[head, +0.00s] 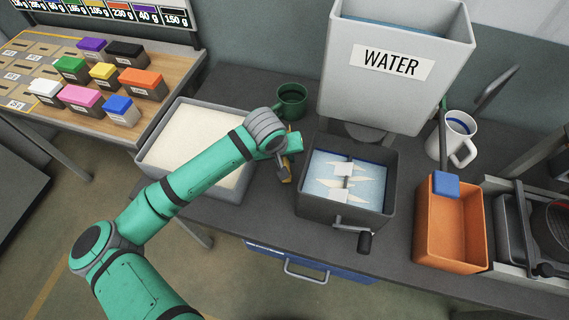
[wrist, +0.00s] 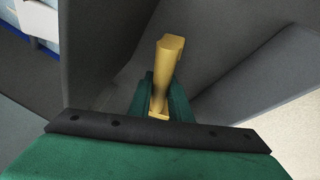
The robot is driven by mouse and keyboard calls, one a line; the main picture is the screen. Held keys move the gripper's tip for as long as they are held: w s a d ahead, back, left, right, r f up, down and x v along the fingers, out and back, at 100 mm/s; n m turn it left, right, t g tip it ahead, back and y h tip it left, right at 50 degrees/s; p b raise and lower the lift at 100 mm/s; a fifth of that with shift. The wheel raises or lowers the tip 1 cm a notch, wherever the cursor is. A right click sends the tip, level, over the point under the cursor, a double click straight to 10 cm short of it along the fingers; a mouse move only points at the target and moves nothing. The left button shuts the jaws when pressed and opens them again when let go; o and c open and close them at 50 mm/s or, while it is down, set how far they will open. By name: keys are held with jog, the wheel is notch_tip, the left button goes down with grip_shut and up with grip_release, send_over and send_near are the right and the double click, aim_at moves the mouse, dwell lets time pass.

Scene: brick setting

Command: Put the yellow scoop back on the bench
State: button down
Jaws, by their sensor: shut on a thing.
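The yellow scoop shows in the wrist view as a yellow handle (wrist: 165,75) between the green fingers. My gripper (wrist: 160,96) is shut on it. In the head view, only a small bit of the yellow scoop (head: 287,170) shows below my gripper (head: 287,152). The gripper is over the grey bench (head: 258,215), in the gap between the tray of pale powder and the dark mixing box. The scoop's bowl is hidden, and I cannot tell whether the scoop touches the bench.
The pale powder tray (head: 177,118) is left of my gripper. The dark mixing box (head: 345,215) with a crank is close on its right. A green mug (head: 292,100) stands behind. The water tank (head: 375,100), white mug (head: 452,140) and orange bin (head: 450,250) are farther right.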

jog(key=shift+d+f, duration=0.1)
jog(key=shift+f, duration=1.75)
jog(key=shift+f, duration=0.1)
jog(key=c, duration=1.6)
grip_release()
jog(key=shift+c, duration=0.2)
jog(key=v, duration=1.2)
